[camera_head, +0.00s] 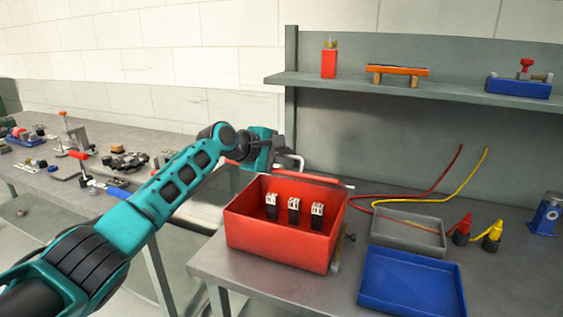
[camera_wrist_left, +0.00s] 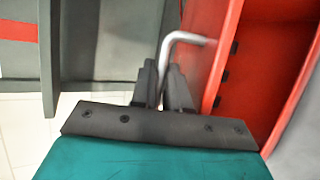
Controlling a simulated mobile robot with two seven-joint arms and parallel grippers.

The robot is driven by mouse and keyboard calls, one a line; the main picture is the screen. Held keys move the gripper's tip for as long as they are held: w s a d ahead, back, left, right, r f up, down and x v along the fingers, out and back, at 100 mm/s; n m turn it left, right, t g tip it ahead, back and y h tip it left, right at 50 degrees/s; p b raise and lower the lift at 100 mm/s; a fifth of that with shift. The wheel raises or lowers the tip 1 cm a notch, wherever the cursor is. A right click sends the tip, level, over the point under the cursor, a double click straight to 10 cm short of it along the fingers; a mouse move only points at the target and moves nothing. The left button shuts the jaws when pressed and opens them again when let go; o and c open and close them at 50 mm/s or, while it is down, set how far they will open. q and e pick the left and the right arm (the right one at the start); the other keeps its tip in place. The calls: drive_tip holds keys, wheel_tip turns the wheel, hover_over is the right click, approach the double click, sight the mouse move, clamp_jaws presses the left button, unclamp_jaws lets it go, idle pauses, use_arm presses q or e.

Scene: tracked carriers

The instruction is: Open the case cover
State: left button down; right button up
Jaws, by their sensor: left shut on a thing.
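The red case (camera_head: 275,246) stands on the right bench with its inside showing. Several small black-and-white blocks stand in it. A thin red edge (camera_head: 320,183) behind the case's back rim looks like the cover, seen nearly edge-on and raised. In the left wrist view a red panel (camera_wrist_left: 207,45), likely this cover, stands beside the gripper. My left gripper (camera_head: 284,158) is behind the case's far left corner, shut on a bent silver handle (camera_wrist_left: 168,48). The handle also shows in the head view (camera_head: 296,158). My right gripper is not in view.
A grey tray (camera_head: 410,232) and a blue tray (camera_head: 412,283) lie right of the case. Red and yellow cables (camera_head: 432,190) lie behind them. A shelf (camera_head: 430,94) overhangs the bench's back. Another cluttered bench (camera_head: 50,190) stands left, beyond a gap.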

use_arm(q)
drive_tip(key=shift+w+d+r+g, duration=0.15)
drive_tip(key=shift+w+r+g, duration=0.15)
drive_tip(key=shift+w+r, duration=0.2)
idle(0.3)
drive_tip(key=c, duration=1.5)
unclamp_jaws()
drive_tip(key=v, duration=1.3)
drive_tip(key=shift+d+r, duration=0.1)
